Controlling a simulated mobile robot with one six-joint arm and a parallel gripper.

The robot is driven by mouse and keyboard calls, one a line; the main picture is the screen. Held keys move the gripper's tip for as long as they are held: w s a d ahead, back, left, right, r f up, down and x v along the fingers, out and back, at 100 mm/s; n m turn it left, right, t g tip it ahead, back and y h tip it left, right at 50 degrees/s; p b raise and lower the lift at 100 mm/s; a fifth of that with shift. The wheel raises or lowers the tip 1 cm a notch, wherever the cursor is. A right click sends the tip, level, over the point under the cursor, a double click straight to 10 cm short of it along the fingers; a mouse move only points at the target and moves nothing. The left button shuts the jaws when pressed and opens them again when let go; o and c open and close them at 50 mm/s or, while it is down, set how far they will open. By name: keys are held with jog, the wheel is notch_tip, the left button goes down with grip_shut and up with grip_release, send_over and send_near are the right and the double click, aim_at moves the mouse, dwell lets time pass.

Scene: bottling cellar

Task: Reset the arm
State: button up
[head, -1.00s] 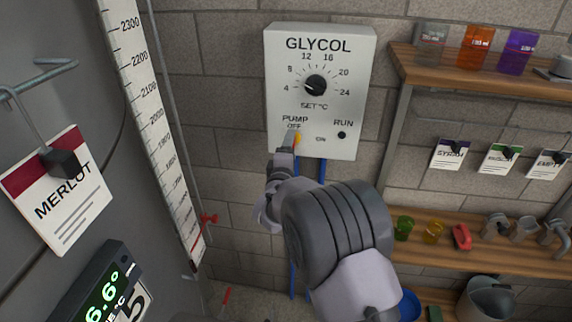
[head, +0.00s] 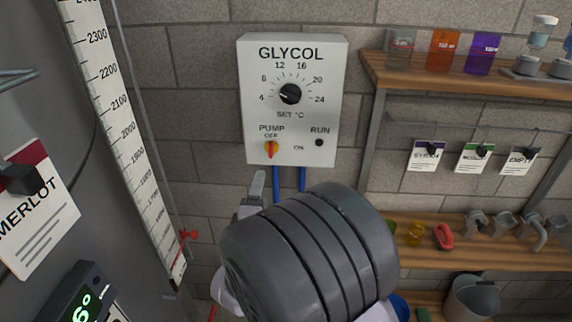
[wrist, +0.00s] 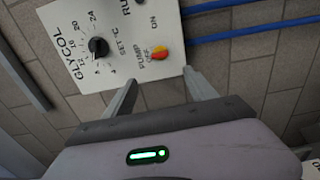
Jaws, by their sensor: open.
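My gripper (wrist: 158,92) is open and empty in the wrist view, its two fingers apart below the glycol box. In the head view one grey finger (head: 257,186) shows under the box, and my arm hides the rest. The white glycol control box (head: 330,60) hangs on the block wall and also shows in the wrist view (wrist: 120,35). Its pump switch (head: 271,149), red and yellow, points at OFF; it also shows in the wrist view (wrist: 160,53). The black set dial (head: 290,94) points near 4. The run lamp (head: 319,142) is dark.
A grey tank with a MERLOT card (head: 35,215) and a level scale (head: 125,135) stands at the left. Wooden shelves with beakers (head: 444,50), cups and fittings (head: 500,225) are at the right. Blue pipes (head: 302,178) run down from the box.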

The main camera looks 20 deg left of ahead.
jog(key=w+d+m+g+b, duration=0.2)
jog(key=w+d+m+b, duration=0.1)
jog(key=d+m+b, duration=0.5)
jog(key=s+d+f+m+g+b, duration=0.2)
jog(key=s+d+m+b, duration=0.1)
jog(key=d, duration=0.4)
jog(key=s+d+f+m+g+b, duration=0.2)
jog(key=s+d+m, duration=0.15)
jog(key=d, duration=0.35)
jog(key=s+d+f+m+g+h+b, duration=0.1)
jog(key=s+d+f+m, duration=0.4)
jog(key=s, duration=0.6)
jog(key=s+d+f+m+g+h+b, duration=0.1)
jog(key=s+d+f+m+g+b, duration=0.3)
jog(key=s+d, duration=0.3)
jog(key=s+f+m+b, duration=0.1)
jog(key=s, duration=0.3)
jog(key=shift+f+m+g, duration=0.15)
jog(key=shift+m+g, duration=0.15)
jog(key=shift+m, duration=0.05)
